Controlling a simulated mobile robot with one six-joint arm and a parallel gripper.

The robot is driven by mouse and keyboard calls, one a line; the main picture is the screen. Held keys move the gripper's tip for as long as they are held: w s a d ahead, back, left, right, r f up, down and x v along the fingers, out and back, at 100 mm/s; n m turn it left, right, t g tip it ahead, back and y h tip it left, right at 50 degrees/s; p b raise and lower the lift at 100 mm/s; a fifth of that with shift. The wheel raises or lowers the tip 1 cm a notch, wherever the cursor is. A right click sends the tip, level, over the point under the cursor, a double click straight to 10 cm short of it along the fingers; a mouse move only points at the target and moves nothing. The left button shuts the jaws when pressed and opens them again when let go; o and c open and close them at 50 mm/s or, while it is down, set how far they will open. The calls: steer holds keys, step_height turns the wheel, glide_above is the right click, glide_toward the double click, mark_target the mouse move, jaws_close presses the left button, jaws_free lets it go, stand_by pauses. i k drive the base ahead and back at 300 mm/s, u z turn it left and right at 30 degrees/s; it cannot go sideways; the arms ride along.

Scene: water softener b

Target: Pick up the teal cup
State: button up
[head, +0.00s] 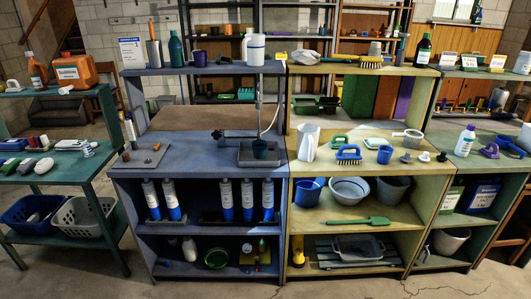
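A thin upright pole and a pale curved tube rise just behind the cup. A dark bar with a knob-like part (219,134) lies to the left of the plate. My gripper is not in view, so its state and its distance from the cup do not show.
A white pitcher (308,143) stands right of the cup, with blue and green brushes beyond. A small board (146,157) lies at left. The bench front before the cup is clear.

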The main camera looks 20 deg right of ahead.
mark_target(259, 147)
steer(key=u, duration=0.1)
steer(key=i, duration=0.95)
steer(key=u, duration=4.7)
steer(key=i, duration=0.1)
steer(key=z, duration=3.45)
